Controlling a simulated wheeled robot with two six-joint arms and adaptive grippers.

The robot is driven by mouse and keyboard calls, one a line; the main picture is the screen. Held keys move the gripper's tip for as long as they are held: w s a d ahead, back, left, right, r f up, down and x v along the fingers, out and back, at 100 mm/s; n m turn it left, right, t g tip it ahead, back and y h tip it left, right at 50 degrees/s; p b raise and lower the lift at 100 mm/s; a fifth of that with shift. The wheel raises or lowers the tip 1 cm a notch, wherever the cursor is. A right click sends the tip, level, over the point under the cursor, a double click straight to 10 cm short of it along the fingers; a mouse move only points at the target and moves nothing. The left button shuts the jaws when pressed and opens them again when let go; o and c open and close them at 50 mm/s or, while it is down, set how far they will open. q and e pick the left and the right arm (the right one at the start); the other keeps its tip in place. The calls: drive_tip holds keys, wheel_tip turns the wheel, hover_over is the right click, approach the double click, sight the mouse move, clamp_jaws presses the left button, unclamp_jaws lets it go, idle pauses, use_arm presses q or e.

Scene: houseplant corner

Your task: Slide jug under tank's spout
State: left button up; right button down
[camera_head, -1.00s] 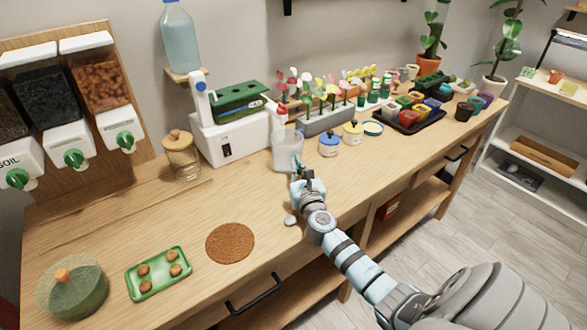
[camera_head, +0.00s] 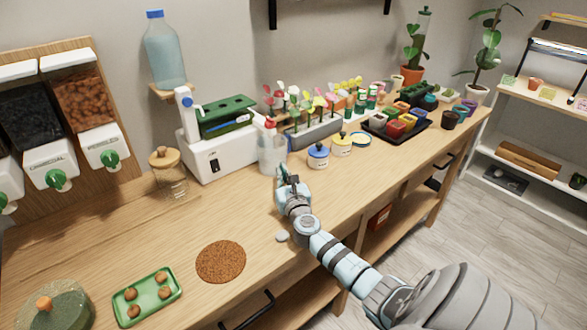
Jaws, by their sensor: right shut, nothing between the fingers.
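A clear jug (camera_head: 272,156) stands upright on the wooden bench, in front of the right end of a white machine (camera_head: 213,157). A red-tipped white part (camera_head: 270,124), which may be the spout, shows just above the jug's rim; whether it is straight over the opening I cannot tell. A bottle-shaped tank (camera_head: 165,52) of blue liquid stands on a small wall shelf at upper left. My right gripper (camera_head: 284,178) is shut and empty, at the near side of the jug's base; whether it touches is unclear. My left gripper is not in view.
Blue-lidded (camera_head: 318,156) and yellow-lidded (camera_head: 342,144) pots stand right of the jug, before a planter of flowers (camera_head: 314,133). A lidded glass jar (camera_head: 170,175) stands left. A brown round mat (camera_head: 221,261) and green tray (camera_head: 147,297) lie at the front left.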

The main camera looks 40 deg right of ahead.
drive_tip(key=p+v, duration=0.2)
drive_tip(key=v, duration=0.9)
drive_tip(key=shift+s, duration=0.2)
drive_tip(key=shift+s+a+r, duration=0.1)
drive_tip(key=shift+s+a, duration=0.15)
drive_tip(key=shift+s, duration=0.25)
